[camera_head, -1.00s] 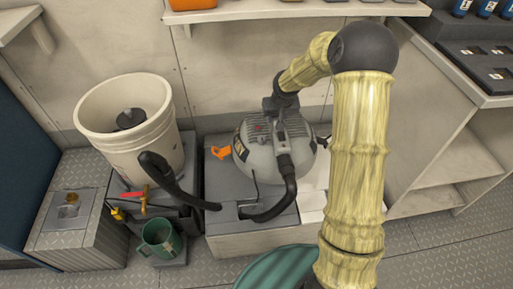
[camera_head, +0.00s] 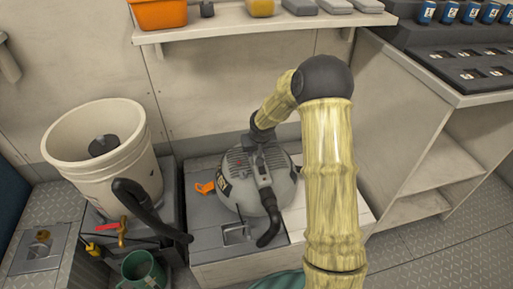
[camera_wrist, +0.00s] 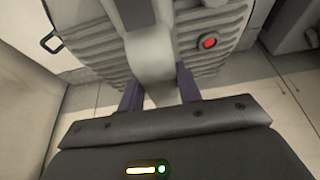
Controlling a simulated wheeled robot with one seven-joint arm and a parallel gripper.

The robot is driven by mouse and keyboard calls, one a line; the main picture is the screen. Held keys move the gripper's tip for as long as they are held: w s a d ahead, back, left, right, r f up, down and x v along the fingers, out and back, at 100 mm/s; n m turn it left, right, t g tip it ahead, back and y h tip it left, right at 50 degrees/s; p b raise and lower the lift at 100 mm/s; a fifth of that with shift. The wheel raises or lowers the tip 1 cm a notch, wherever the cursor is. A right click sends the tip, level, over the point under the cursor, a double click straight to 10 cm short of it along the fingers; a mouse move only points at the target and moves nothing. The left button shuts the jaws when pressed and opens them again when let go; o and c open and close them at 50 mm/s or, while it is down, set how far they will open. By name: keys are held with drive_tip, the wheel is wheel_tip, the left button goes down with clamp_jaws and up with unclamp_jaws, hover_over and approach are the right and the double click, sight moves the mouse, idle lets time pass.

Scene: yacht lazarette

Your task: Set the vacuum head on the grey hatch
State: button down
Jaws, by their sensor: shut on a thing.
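The vacuum head (camera_head: 240,199) is a grey ribbed dome with a handle and a short black hose hanging from its front. My gripper (camera_head: 259,141) is at the top of it, shut on its handle. The wrist view shows the handle (camera_wrist: 151,58) between my two dark fingers, with the ribbed dome and a red button behind. The grey hatch (camera_head: 203,226) is the flat grey panel with a recessed latch on the low bench. The dome is over the hatch's right part and hides some of it. I cannot tell whether it touches.
An orange clip (camera_head: 205,187) lies on the hatch left of the dome. A white bucket (camera_head: 82,178) with a black hose stands farther left, with a green mug (camera_head: 141,268) in front. A shelf (camera_head: 215,28) runs above. A pale bench part (camera_head: 296,218) lies right of the dome.

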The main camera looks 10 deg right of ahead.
drive_tip(key=shift+w+f, duration=0.1)
drive_tip(key=shift+f, duration=0.7)
drive_tip(key=c, duration=1)
unclamp_jaws()
drive_tip(key=shift+f+b, duration=0.15)
drive_tip(key=shift+b, duration=0.15)
drive_tip(key=shift+o, duration=0.2)
drive_tip(key=p+v, duration=0.5)
drive_tip(key=v, duration=0.7)
drive_tip(key=shift+s, duration=0.2)
